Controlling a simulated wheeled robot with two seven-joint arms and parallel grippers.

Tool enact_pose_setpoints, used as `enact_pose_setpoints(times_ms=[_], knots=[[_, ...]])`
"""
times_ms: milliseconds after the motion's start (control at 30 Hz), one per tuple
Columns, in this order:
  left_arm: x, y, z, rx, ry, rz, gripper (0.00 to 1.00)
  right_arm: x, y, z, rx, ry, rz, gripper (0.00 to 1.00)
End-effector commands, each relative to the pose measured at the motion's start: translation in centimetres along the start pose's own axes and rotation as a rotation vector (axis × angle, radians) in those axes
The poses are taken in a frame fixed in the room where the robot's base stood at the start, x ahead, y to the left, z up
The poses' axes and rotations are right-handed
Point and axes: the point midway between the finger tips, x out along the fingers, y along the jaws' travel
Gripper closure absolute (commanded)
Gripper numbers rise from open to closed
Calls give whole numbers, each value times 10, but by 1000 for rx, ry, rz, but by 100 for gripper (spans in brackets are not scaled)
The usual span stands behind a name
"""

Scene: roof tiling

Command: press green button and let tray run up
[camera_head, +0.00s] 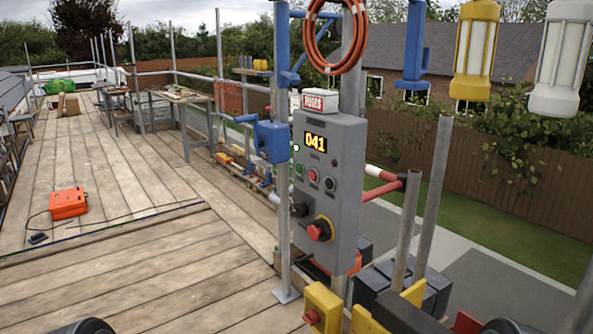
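A grey control box (329,190) is mounted on a metal post right of the middle. Its lit display (315,143) reads 041. Below the display, a small green button (299,169) is at the left of a row, beside a red button (312,176) and another button (329,184). A large red mushroom button (319,230) on a yellow base is lower down. I cannot make out the tray with certainty. Neither gripper shows; only dark rounded shapes cut the bottom edge at left and right.
A blue box (270,141) is beside the post. Grey poles (436,200) and dark boxes (425,285) stand at the lower right. A yellow box (323,309) with a red knob is below the panel.

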Motion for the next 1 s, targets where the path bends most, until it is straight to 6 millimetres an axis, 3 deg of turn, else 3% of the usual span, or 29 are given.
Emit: enact_pose_setpoints(times_ms=[100,533,1000], knots=[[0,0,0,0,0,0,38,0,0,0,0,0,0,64],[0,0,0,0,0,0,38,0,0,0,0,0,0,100],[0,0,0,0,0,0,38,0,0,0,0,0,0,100]])
